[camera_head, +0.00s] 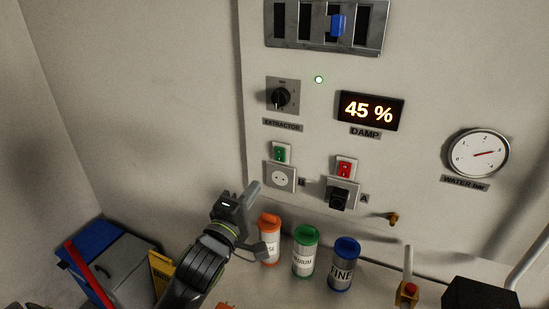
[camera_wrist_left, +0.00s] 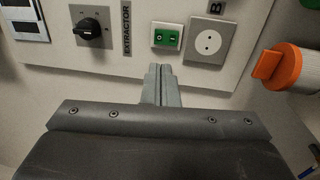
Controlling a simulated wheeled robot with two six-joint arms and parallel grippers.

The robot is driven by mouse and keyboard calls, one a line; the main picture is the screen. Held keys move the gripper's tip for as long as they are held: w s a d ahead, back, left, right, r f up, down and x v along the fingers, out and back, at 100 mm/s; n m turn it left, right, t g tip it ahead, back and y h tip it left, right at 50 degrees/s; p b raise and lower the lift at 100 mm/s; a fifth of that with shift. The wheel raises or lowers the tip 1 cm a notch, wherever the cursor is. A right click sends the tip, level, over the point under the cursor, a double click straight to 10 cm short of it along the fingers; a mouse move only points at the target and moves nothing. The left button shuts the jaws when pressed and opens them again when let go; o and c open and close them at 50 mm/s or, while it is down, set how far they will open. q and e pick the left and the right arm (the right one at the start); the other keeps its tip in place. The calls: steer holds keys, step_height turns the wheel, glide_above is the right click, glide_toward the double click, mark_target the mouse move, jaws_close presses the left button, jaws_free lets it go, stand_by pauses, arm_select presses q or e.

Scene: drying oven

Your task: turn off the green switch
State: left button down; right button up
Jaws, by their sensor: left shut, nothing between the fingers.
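The green switch (camera_head: 281,153) is on the wall panel, above a white round socket (camera_head: 280,178) marked B. It also shows in the left wrist view (camera_wrist_left: 167,37), in a white frame with two small marks on its face. My left gripper (camera_head: 252,190) is shut and empty, below and a little left of the switch in the head view. In the left wrist view its closed fingertips (camera_wrist_left: 160,70) point toward the switch, with a gap visible between them in the picture. A red switch (camera_head: 345,168) is to the right, above a black plug at socket A. My right gripper is not in view.
The black extractor knob (camera_head: 281,97) is above the green switch. Orange (camera_head: 269,240), green (camera_head: 305,252) and blue-lidded (camera_head: 344,264) canisters stand below the panel, close to my left gripper. A display (camera_head: 369,111) reads 45 %. A brass tap (camera_head: 392,218) projects at the right.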

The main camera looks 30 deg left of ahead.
mark_target(280, 151)
arm_select(q)
steer(key=w+p, duration=0.1)
steer(key=w, duration=0.2)
steer(key=w+r+p, duration=0.1)
steer(key=w, duration=0.3)
steer(key=w+p, duration=0.1)
steer(key=w, duration=0.3)
steer(key=shift+a+r, duration=0.3)
steer(key=shift+w+p, duration=0.45)
steer(key=shift+w, duration=0.1)
steer(key=shift+w, duration=0.2)
steer(key=shift+s+r, duration=0.1)
